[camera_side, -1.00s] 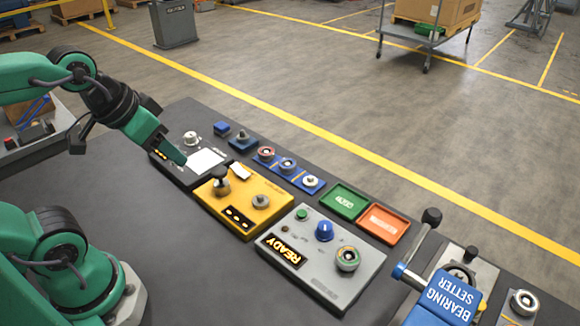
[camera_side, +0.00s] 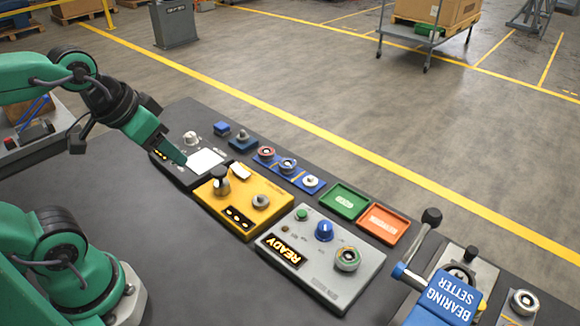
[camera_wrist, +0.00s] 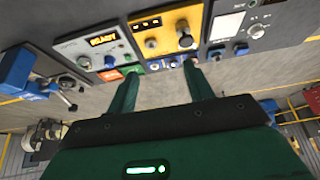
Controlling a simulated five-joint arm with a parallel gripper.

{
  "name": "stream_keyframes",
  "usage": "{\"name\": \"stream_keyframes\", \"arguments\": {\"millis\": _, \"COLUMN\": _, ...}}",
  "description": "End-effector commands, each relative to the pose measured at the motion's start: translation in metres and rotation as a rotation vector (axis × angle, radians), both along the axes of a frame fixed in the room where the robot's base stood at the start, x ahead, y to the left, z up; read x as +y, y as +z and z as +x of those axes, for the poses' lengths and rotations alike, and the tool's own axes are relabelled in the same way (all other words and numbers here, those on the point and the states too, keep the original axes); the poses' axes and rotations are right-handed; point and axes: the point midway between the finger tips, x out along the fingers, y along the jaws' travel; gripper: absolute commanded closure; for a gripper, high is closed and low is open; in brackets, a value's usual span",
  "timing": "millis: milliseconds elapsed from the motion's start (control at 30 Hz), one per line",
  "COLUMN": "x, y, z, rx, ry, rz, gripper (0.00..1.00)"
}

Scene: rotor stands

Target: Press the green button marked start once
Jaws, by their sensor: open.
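A small round green button (camera_side: 302,214) sits near the upper left corner of a grey panel (camera_side: 330,285); its marking is too small to read. The panel has a lit READY display (camera_side: 286,251), a blue knob (camera_side: 324,230) and a round fitting with a green ring (camera_side: 347,259). My gripper (camera_side: 180,158) is left of this panel, over the dark unit with the white pad, apart from the button. In the wrist view my gripper (camera_wrist: 160,72) is open with nothing between its fingers. The grey panel (camera_wrist: 85,45) shows there at upper left; I cannot single out the button.
A yellow unit (camera_side: 243,203) with a dark-topped knob stands between my gripper and the grey panel. Green (camera_side: 345,201) and orange (camera_side: 384,223) trays lie behind the panel. A blue bearing setter (camera_side: 445,300) with a lever stands to its right.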

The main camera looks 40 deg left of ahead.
Motion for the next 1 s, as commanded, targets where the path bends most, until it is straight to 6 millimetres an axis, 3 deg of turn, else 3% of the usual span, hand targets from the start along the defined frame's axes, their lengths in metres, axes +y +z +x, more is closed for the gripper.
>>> {"name": "stream_keyframes", "arguments": {"millis": 33, "x": 0.0000, "y": 0.0000, "z": 0.0000, "rx": 0.000, "ry": 0.000, "rz": 0.000, "gripper": 0.58}}
{"name": "stream_keyframes", "arguments": {"millis": 200, "x": 0.0000, "y": 0.0000, "z": 0.0000, "rx": 0.000, "ry": 0.000, "rz": 0.000, "gripper": 0.91}}
{"name": "stream_keyframes", "arguments": {"millis": 267, "x": 0.0000, "y": 0.0000, "z": 0.0000, "rx": 0.000, "ry": 0.000, "rz": 0.000, "gripper": 1.00}}
{"name": "stream_keyframes", "arguments": {"millis": 1000, "x": 0.0000, "y": 0.0000, "z": 0.0000, "rx": 0.000, "ry": 0.000, "rz": 0.000, "gripper": 1.00}}
